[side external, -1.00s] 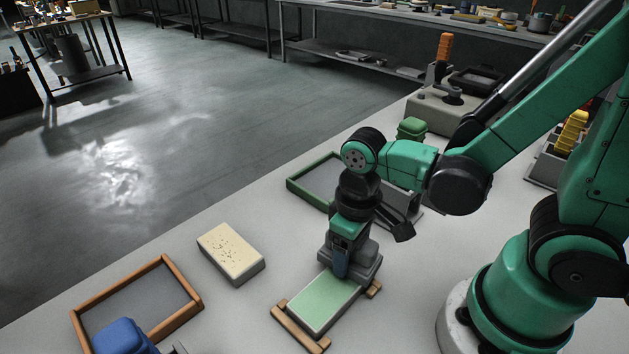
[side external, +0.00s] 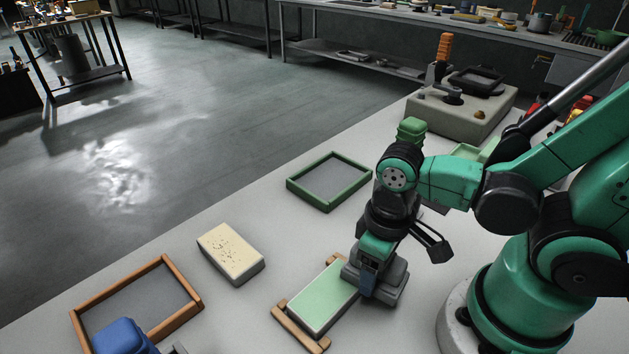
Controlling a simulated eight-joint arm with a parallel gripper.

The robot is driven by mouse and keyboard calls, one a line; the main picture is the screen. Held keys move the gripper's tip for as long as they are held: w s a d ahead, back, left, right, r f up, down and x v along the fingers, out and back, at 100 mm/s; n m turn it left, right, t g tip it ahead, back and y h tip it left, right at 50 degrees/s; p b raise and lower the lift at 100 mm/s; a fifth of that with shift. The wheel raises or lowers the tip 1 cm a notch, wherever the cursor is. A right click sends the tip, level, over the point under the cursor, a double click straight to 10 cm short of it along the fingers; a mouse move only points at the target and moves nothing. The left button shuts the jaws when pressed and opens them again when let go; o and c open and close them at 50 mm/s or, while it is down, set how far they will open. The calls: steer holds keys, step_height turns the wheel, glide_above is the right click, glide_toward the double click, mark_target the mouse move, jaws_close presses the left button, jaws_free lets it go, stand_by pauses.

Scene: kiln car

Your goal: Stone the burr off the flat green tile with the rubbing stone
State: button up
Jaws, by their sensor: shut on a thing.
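The flat green tile (side external: 322,298) lies across wooden rails (side external: 299,328) on the pale table, low in the middle of the side view. My gripper (side external: 370,280) is shut on a dark grey block, which looks like the rubbing stone (side external: 393,287). The stone is at the right edge of the tile, by its far right corner. I cannot tell whether it touches the tile or hovers slightly above. The stone and gripper hide that corner, and no burr can be made out.
A speckled cream block (side external: 230,250) lies left of the tile. An orange-framed tray (side external: 183,285) with a blue object (side external: 122,337) by it is at lower left. A green-framed tray (side external: 355,165) lies behind. A grey box with an orange handle (side external: 445,47) stands at the back.

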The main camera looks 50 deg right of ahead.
steer(key=shift+a, duration=2.85)
steer(key=shift+a, duration=2.9)
step_height(320, 180, up, 7)
steer(key=shift+w, duration=0.1)
